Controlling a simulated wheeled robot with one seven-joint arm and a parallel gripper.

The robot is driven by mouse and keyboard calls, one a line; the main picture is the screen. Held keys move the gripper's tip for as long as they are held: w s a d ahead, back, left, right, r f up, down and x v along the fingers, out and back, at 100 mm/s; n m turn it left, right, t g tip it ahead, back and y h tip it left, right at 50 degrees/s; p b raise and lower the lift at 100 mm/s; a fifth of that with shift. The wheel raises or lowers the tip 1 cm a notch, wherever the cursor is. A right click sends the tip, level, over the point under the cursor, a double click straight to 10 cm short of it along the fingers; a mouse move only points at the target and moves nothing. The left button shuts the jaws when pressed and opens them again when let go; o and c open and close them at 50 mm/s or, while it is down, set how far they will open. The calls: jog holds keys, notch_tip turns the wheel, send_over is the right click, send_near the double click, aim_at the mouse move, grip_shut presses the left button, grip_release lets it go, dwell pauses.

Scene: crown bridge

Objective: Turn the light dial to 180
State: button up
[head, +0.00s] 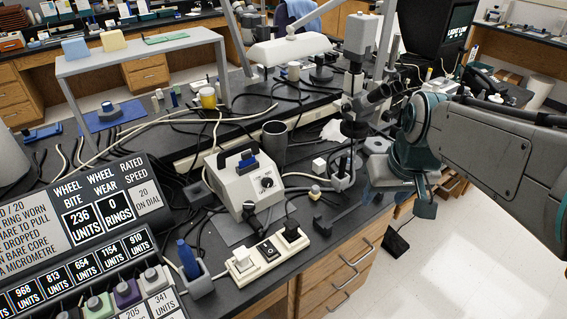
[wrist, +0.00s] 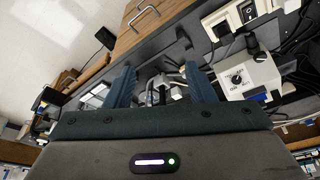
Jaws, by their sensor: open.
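A pale power box (head: 243,185) with a black carrying handle stands on the dark bench, and its front carries a small black dial (head: 266,182). It is the only dial I can make out clearly, and its setting is too small to read. In the wrist view the box (wrist: 250,72) lies to the right of the fingers, its dial (wrist: 237,80) facing the camera. My gripper (wrist: 160,68) is open, with nothing seen held between its two blue-grey fingers. It is beside the microscope at the bench's right edge, apart from the dial.
A microscope (head: 362,100) stands right of the box. Loose cables cross the bench. Signboards (head: 90,215) fill the left front. Open floor (head: 445,245) is at right.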

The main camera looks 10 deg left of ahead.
jog(key=w+a+f+n+y+b, duration=0.1)
jog(key=w+a+f+n+b, duration=0.25)
jog(key=w+a, duration=0.75)
jog(key=n+y+b, duration=0.2)
jog(key=n+b, duration=0.1)
send_near(270, 183)
jog(key=b+x, duration=0.1)
jog(key=x, duration=0.8)
jog(key=shift+a+r, duration=0.1)
jog(key=shift+g, duration=0.3)
jog(key=c, duration=1)
